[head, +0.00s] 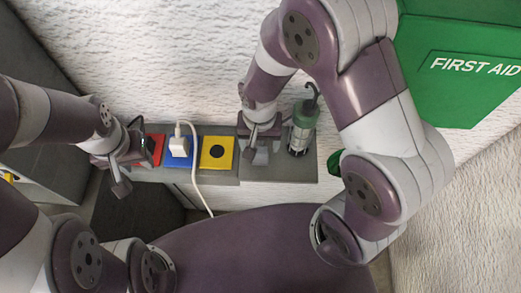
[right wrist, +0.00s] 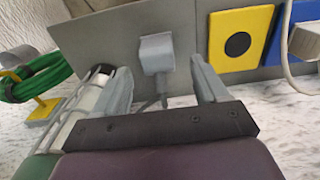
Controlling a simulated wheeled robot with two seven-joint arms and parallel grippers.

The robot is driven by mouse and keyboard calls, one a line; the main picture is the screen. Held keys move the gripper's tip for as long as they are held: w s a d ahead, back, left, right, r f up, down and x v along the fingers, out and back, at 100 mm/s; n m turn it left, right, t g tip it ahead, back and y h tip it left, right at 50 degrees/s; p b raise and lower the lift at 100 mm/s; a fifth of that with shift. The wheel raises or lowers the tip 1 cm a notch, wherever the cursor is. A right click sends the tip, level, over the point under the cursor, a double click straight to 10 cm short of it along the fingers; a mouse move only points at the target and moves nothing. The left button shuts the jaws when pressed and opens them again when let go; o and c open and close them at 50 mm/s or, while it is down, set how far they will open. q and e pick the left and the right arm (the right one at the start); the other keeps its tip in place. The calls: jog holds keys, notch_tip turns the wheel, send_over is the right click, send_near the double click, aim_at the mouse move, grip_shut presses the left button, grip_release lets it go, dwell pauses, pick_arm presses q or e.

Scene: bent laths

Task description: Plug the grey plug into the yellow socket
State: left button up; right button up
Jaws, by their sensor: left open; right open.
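The yellow socket (head: 217,153) is a square plate with a round black opening on the grey panel; it also shows in the right wrist view (right wrist: 240,40). The grey plug (right wrist: 155,52) is a small block with a cord, in front of the panel on the left of the yellow socket in the right wrist view. My right gripper (right wrist: 160,78) is open, with a finger on either side of the plug and a gap at each side. In the head view my right gripper (head: 259,140) largely hides the plug. My left gripper (head: 118,168) is open and empty near the red socket.
A blue socket (head: 179,152) holds a white plug (head: 179,146) with a white cord hanging down. A red socket (head: 154,149) is at its left. A green lamp (head: 303,125) stands right of my right gripper. A green cable coil (right wrist: 42,75) and a green FIRST AID box (head: 465,65) are nearby.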

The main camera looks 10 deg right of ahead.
aim_at(261, 148)
jog(key=shift+d+f, duration=0.1)
jog(key=shift+f, duration=0.25)
notch_tip(261, 148, down, 4)
jog(key=shift+s+r+p, duration=0.15)
jog(key=shift+p, duration=0.7)
jog(key=shift+f, duration=0.4)
jog(key=c, duration=1)
